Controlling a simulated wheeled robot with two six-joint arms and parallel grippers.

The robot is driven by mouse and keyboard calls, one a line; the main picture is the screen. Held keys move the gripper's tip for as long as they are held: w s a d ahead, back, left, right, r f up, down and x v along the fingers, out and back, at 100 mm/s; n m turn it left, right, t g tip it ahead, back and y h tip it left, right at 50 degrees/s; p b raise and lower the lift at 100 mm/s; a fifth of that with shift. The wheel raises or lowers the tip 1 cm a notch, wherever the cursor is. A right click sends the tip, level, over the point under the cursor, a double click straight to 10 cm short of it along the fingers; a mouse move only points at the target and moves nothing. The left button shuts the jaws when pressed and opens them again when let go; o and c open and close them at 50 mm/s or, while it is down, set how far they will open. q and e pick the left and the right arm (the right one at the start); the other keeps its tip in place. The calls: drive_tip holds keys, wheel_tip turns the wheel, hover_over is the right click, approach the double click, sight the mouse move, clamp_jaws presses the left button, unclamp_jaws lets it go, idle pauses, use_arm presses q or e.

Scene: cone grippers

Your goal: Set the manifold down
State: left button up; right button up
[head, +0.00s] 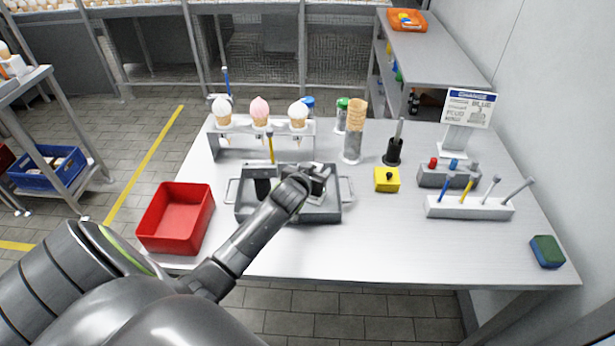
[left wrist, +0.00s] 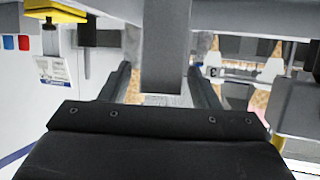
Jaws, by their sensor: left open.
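A grey metal piece, which looks like the manifold, shows in the left wrist view (left wrist: 165,50) as a stem joined to a crossbar. The stem lies between the two spread fingers of my left gripper (left wrist: 160,85); I cannot tell whether either finger touches it. In the head view my left gripper (head: 318,180) is over the right half of a grey tray (head: 322,214) with side handles. The arm hides much of the tray and of the piece, so its full outline and what it rests on cannot be told. My right gripper is not in view.
A red bin (head: 174,242) stands left of the tray. Behind is a rack (head: 222,147) with ice cream cones. To the right are a yellow block (head: 387,180), a grey block (head: 432,181) with red and blue plugs, and a white tool holder (head: 470,208).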

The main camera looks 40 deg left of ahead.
use_arm(q)
drive_tip(key=v, duration=1.2)
drive_tip(key=shift+b, duration=0.35)
drive_tip(key=shift+f, duration=0.1)
drive_tip(key=s+d+f+m+g, duration=0.1)
drive_tip(key=s+d+f+g, duration=0.15)
drive_tip(key=s, duration=0.65)
drive_tip(key=s+d+f+g+h, duration=0.1)
drive_tip(key=s+f+g, duration=0.3)
drive_tip(key=s, duration=0.5)
drive_tip(key=s+d+f+m+g, duration=0.1)
drive_tip(key=s+f+g, duration=0.2)
drive_tip(key=s, duration=0.7)
wheel_tip(320, 180, down, 24)
drive_tip(key=a+g, duration=0.1)
drive_tip(key=s+d+f+g+h, duration=0.1)
drive_tip(key=s+f, duration=1.3)
drive_tip(key=f, duration=0.1)
drive_tip(key=shift+s+f, duration=0.35)
drive_tip(key=shift+d+g, duration=0.1)
drive_tip(key=shift+g, duration=0.15)
